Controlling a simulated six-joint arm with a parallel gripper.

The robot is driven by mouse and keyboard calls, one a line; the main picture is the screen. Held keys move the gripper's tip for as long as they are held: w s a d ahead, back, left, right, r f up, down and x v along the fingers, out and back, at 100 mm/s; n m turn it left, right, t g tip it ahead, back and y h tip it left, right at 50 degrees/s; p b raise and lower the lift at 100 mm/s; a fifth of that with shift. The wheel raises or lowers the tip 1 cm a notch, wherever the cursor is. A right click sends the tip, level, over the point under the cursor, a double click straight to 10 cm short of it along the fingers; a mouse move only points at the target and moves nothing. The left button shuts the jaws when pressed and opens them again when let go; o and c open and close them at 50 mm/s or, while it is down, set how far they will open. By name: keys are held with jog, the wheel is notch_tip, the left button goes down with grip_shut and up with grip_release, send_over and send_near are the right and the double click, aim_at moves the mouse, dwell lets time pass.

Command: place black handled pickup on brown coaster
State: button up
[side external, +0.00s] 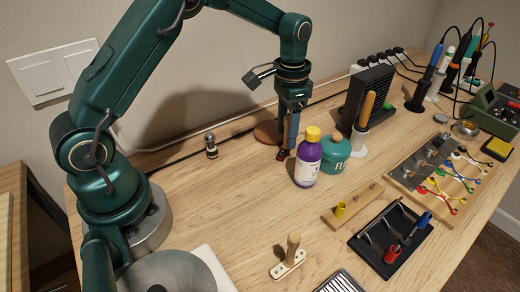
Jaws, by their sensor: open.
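The brown coaster (266,134) is a flat round disc on the bench near the wall, partly hidden behind my gripper. My gripper (286,145) points down just right of the coaster and left of the purple bottle. It is open, and I see nothing between its fingers. A small upright dark piece with a pale top (211,147) stands left of the coaster; it is too small to tell whether it is the black handled pickup. A cream pickup with a tan wooden handle (291,255) stands at the front of the bench.
The purple bottle with a yellow cap (308,160) and the teal flux jar (335,155) stand close to my gripper's right. A wooden strip with pegs (352,207) and a black tool tray (391,238) lie in front. Bare wood lies left of the bottle.

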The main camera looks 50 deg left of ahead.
grip_shut()
jog(key=shift+r, duration=0.15)
